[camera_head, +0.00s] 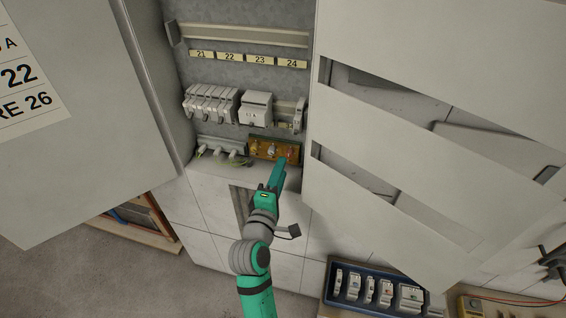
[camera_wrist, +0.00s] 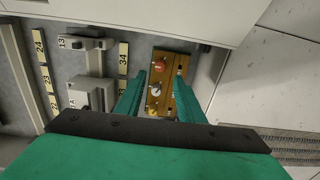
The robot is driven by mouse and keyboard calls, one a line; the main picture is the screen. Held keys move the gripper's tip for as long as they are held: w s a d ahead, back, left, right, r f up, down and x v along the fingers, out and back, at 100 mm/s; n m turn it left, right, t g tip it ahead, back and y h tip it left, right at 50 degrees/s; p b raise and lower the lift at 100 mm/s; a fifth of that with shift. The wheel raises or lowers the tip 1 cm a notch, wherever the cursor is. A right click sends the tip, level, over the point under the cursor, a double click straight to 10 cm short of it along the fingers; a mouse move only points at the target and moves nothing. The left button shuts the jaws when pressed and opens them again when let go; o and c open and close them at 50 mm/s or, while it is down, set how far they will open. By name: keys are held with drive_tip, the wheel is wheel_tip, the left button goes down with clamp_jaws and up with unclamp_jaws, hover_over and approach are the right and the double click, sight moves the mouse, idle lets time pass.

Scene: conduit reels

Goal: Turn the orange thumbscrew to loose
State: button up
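A brass-coloured plate (camera_head: 262,155) with three knobs is mounted low in the open cabinet; it also shows in the wrist view (camera_wrist: 169,101). An orange-red thumbscrew (camera_wrist: 160,66) is at the upper end of the plate in the wrist view. Below it are a white knob (camera_wrist: 156,89) and a yellowish knob (camera_wrist: 152,110). My gripper (camera_head: 281,161) is in front of the plate's right part. In the wrist view my gripper (camera_wrist: 160,77) is open, with a finger on either side of the row of knobs. No contact shows, and the remaining distance is unclear.
Breakers (camera_head: 256,107) sit above the plate, under number labels (camera_head: 247,59). Cable glands (camera_head: 218,152) are left of it. A large cabinet door (camera_head: 420,130) stands close on the right, another panel (camera_head: 70,110) on the left. A blue tray (camera_head: 340,305) of parts lies lower right.

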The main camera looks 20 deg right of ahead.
drive_tip(key=shift+v, duration=2.75)
drive_tip(key=shift+d+f, duration=0.1)
drive_tip(key=shift+d, duration=0.1)
